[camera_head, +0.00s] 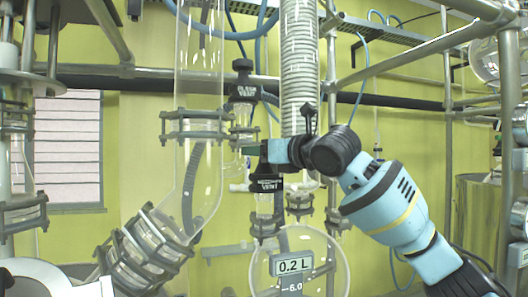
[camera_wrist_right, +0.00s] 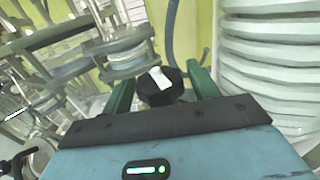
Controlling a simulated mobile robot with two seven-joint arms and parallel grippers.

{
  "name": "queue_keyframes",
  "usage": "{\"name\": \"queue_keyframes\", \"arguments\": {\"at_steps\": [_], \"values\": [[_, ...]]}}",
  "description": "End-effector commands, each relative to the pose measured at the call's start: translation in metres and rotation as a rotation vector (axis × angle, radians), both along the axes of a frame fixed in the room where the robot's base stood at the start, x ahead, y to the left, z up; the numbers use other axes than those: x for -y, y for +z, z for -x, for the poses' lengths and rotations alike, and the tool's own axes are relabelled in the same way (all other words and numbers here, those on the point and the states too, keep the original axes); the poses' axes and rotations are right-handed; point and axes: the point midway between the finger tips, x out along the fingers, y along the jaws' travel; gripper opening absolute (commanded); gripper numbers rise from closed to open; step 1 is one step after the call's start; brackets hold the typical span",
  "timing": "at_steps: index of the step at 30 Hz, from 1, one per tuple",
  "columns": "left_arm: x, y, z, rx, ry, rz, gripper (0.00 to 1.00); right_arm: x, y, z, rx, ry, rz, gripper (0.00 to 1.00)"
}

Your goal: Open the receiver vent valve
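The receiver vent valve has a black collar with a white "VENT" label (camera_head: 266,182), above the round glass receiver (camera_head: 330,262) marked 0.2 L. My right gripper (camera_head: 250,150) comes in from the right just above this collar, its green fingers pointing left. In the right wrist view, a black knob with a white mark (camera_wrist_right: 160,88) sits between the two green fingers of the gripper (camera_wrist_right: 160,76). Narrow gaps seem to show on both sides, so the fingers look open around it. My left gripper is not in view.
Another black vent valve (camera_head: 243,90) stands just above and left of the gripper. Metal clamps and frame pipes crowd the area.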

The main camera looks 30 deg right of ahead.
Motion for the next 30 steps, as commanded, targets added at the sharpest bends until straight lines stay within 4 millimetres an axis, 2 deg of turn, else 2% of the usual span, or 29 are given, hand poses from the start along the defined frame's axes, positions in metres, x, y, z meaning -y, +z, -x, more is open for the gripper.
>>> {"name": "queue_keyframes", "arguments": {"at_steps": [5,18,26,30], "values": [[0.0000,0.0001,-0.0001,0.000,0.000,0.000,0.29,-0.0013,0.0001,0.0001,-0.002,-0.028,0.003,0.60],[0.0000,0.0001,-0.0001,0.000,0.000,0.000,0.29,-0.0009,0.0009,0.0002,0.001,-0.360,0.001,0.60],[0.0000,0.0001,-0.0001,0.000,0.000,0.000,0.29,0.0001,0.0004,0.0003,0.000,-0.381,-0.001,0.60],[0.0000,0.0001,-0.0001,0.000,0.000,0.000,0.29,0.0001,0.0005,0.0003,0.000,-0.380,-0.001,0.43]]}}
